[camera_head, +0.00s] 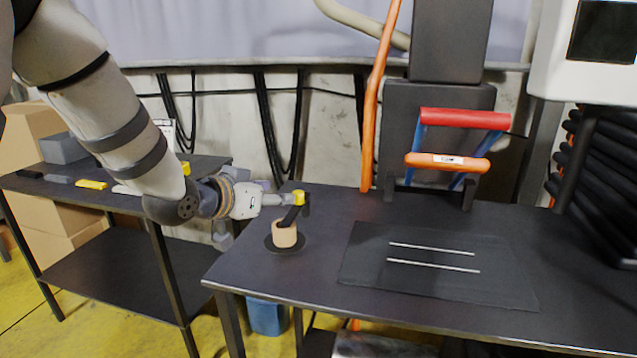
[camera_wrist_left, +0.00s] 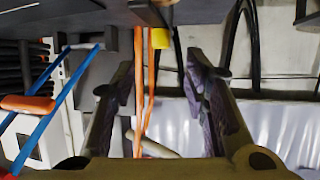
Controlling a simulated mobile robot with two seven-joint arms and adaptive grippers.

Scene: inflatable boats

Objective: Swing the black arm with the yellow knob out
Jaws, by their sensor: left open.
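The black arm (camera_head: 291,216) sits on top of a tan round post (camera_head: 285,238) on a dark disc near the table's left end. It points up and to the right, with the yellow knob (camera_head: 299,196) at its outer end. My left gripper (camera_head: 277,199) comes in from the left, its tips close beside the knob. In the left wrist view the gripper (camera_wrist_left: 160,68) is open, and the yellow knob (camera_wrist_left: 160,32) shows upside down between the spread fingers, toward the top edge. I cannot tell if a finger touches it. My right gripper is not in view.
The dark table (camera_head: 330,205) holds a black mat (camera_head: 430,285) with two thin light rods. A red and orange handled frame (camera_head: 463,118) stands behind it. An orange hose (camera_head: 376,100) rises at the back. A second dark shelf (camera_head: 130,200) stands at left.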

